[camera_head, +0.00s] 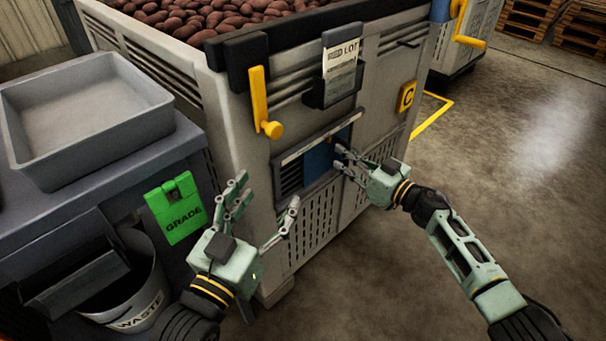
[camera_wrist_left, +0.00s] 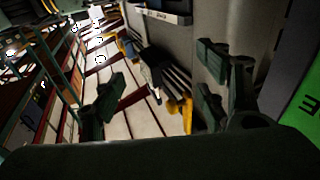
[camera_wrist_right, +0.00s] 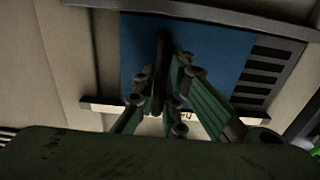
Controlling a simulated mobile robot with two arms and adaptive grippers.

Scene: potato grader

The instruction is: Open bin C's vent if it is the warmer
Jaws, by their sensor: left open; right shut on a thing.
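Bin C (camera_head: 220,110) is a big grey crate of potatoes, marked by a yellow C plate (camera_head: 406,96). Low on its front is the vent (camera_head: 291,177), with dark slats showing at the left and a blue slide panel (camera_head: 318,160) at the right. The blue panel (camera_wrist_right: 210,50) and slats (camera_wrist_right: 268,75) also fill the right wrist view. My right gripper (camera_head: 342,160) is at the panel's right part, its fingers shut around a dark upright handle (camera_wrist_right: 164,65). The handle is partly hidden by the fingers. My left gripper (camera_head: 268,194) is open and empty, left of the vent.
A yellow lever (camera_head: 259,100) and a lot card (camera_head: 341,58) in a dark holder sit above the vent. At left are a grey tray (camera_head: 85,100) on a bench, a green GRADE tag (camera_head: 176,208) and a waste bucket (camera_head: 140,306). Another bin stands behind; floor at right is clear.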

